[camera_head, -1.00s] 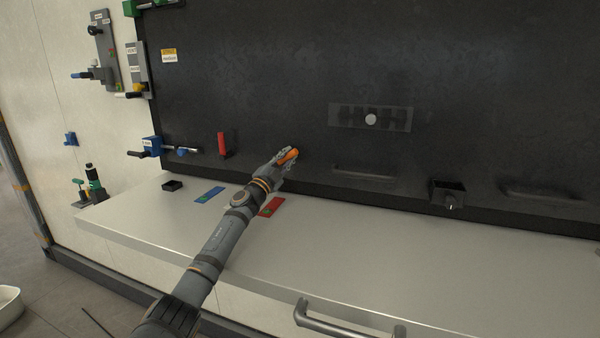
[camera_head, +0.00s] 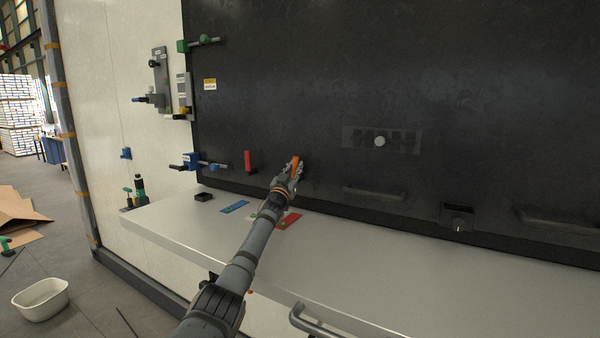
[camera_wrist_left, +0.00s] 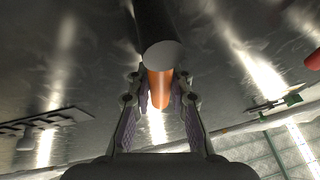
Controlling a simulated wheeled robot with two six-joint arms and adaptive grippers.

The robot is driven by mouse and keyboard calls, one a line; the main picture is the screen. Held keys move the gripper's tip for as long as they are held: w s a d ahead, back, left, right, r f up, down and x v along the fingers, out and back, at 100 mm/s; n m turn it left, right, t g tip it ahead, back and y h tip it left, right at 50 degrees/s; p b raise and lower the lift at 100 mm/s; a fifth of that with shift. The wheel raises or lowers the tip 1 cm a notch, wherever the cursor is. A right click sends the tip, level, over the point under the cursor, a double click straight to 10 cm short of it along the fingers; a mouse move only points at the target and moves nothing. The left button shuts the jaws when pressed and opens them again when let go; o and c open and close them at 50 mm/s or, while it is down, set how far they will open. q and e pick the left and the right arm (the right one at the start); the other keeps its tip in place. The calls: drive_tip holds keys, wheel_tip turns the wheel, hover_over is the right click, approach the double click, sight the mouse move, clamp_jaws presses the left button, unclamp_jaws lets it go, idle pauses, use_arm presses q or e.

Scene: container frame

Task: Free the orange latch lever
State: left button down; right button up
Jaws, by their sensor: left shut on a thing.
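The orange latch lever (camera_head: 295,163) is on the dark panel, just above the pale shelf. It stands nearly upright in the head view. My left gripper (camera_head: 292,170) is shut on it, with the orange end showing at the fingers. In the left wrist view the orange lever (camera_wrist_left: 159,90) lies between the two fingers of my left gripper (camera_wrist_left: 159,80). A dark cylinder with a grey end face (camera_wrist_left: 161,54) overlaps its upper part there. The lever's mount is hidden in the head view. My right gripper is not in view.
A red lever (camera_head: 248,161) and a blue latch (camera_head: 194,160) are to the left on the panel. The shelf (camera_head: 400,270) holds a blue plate (camera_head: 234,207), a red plate (camera_head: 287,221) and a small black box (camera_head: 203,197). A dark handle (camera_head: 374,193) is to the right.

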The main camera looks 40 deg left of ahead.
use_arm(q)
drive_tip(key=shift+a+n+g+y, duration=0.2)
drive_tip(key=shift+n+g+y, duration=0.15)
drive_tip(key=shift+n, duration=0.35)
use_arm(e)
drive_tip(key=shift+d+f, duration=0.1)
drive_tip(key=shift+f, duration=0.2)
use_arm(q)
drive_tip(key=shift+a, duration=0.1)
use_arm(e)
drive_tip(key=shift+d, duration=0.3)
use_arm(q)
drive_tip(key=c, duration=1.2)
unclamp_jaws()
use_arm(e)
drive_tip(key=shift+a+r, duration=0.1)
